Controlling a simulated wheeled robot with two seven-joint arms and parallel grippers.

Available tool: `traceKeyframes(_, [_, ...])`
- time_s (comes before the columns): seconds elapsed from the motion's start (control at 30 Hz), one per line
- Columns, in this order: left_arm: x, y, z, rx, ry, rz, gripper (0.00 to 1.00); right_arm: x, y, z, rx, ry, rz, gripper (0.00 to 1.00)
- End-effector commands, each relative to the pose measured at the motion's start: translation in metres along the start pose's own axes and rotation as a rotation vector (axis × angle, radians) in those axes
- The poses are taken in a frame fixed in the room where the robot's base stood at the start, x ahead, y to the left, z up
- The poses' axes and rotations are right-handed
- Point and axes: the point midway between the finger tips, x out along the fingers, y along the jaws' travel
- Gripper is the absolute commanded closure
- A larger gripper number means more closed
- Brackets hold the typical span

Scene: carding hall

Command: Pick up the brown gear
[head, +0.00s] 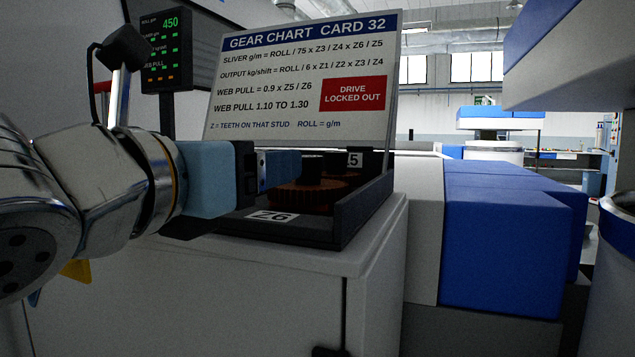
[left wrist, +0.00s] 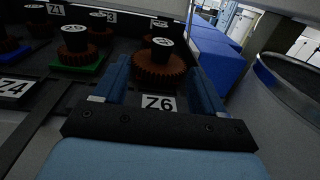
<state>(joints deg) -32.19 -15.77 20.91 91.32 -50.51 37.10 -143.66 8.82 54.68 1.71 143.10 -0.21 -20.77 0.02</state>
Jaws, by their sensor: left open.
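A brown gear (head: 308,196) with a dark hub sits at the Z6 label in the dark tray (head: 350,215). In the left wrist view the brown gear (left wrist: 160,74) lies ahead, framed between the two blue fingers. My left gripper (head: 284,168) comes in from the left over the tray edge and hides part of the gear in the head view. In the left wrist view the gripper (left wrist: 160,68) is open and holds nothing. Whether the fingers are level with the gear I cannot tell. My right gripper is out of view.
More brownish gears stand in the tray, one on a green base (left wrist: 76,56). A gear chart board (head: 300,85) stands behind the tray. A small display (head: 166,50) is at the left. Blue machine covers (head: 500,235) stand to the right.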

Motion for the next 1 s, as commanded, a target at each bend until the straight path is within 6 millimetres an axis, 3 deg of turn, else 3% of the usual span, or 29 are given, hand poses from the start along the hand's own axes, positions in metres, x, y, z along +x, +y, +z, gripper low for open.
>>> traceKeyframes(0.1, [0.028, 0.000, 0.000, 0.000, 0.004, 0.000, 0.29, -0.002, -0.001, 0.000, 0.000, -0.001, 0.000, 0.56])
traceKeyframes(0.3, [0.063, 0.000, 0.000, -0.001, 0.003, 0.000, 0.29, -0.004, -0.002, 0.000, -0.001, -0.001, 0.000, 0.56])
traceKeyframes(0.47, [0.075, -0.001, -0.001, -0.002, 0.002, -0.001, 0.29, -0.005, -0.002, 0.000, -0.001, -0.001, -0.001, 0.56])
traceKeyframes(0.73, [0.116, -0.006, -0.001, -0.002, 0.003, -0.001, 0.29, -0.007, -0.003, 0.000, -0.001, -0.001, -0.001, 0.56])
traceKeyframes(1.0, [0.124, -0.006, -0.002, -0.001, 0.001, 0.000, 0.29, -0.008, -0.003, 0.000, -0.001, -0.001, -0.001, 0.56])
